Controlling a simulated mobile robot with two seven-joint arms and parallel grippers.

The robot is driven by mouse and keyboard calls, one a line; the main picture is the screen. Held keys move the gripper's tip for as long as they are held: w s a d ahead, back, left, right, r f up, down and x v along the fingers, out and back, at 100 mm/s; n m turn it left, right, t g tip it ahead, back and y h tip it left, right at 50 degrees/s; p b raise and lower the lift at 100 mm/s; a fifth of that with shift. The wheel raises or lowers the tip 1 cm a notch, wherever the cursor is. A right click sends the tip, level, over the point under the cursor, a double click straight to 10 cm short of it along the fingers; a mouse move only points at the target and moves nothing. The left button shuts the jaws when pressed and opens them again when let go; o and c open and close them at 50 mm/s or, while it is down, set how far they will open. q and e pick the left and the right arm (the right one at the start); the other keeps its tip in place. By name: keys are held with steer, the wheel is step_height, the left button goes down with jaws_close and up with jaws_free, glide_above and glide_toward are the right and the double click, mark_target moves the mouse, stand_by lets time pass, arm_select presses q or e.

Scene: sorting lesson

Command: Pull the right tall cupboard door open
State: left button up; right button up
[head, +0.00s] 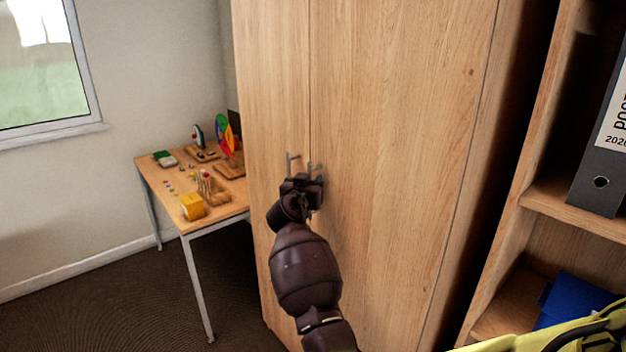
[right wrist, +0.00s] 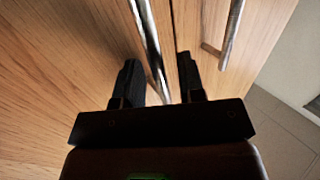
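The right tall cupboard door (head: 400,110) is a light wood panel and looks shut, level with the left door (head: 272,80). Its upright metal handle (head: 315,168) is near the seam between the doors. My right gripper (head: 316,183) is at this handle and hides its lower part. In the right wrist view the gripper (right wrist: 158,82) has its two black fingers apart, with a metal handle (right wrist: 147,30) running between them. I see gaps between the fingers and the bar. The other handle (right wrist: 232,35) is outside the fingers. My left gripper is not in view.
A table (head: 225,208) with a yellow box (head: 193,206) and several small learning items stands left of the cupboard. An open shelf (head: 570,212) with a grey binder (head: 598,170) and a blue item (head: 570,300) is at the right. Carpeted floor (head: 110,305) is clear at the lower left.

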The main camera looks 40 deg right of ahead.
steer(key=shift+w+d, duration=0.1)
jaws_close()
stand_by(0.4)
